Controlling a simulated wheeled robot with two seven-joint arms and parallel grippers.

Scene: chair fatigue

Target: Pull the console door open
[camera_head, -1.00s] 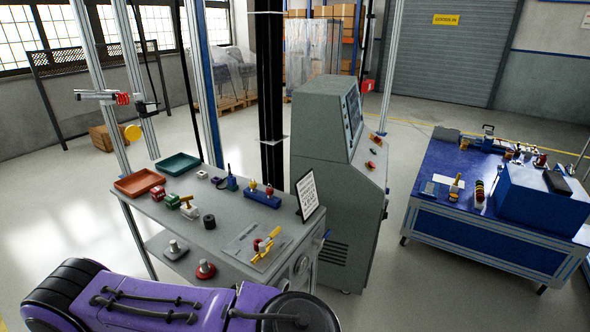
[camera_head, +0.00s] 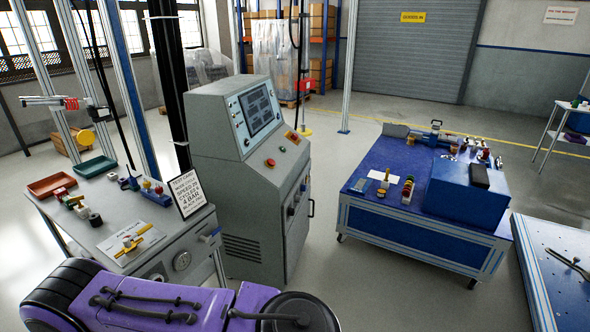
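The grey console (camera_head: 215,165) stands left of centre, with a sloped top that carries a screen (camera_head: 258,110) and several buttons. Its front panel (camera_head: 297,225) faces right and is seen at a steep angle. The door looks shut, with no gap visible. Neither gripper is in view. Only a purple arm link of mine shows along the bottom left, apart from the console.
A grey bench (camera_head: 150,245) with trays, small parts and a sign stands left of the console. A blue wheeled table (camera_head: 380,215) stands to the right. Another table (camera_head: 565,285) is at the lower right. Floor between console and blue table is clear.

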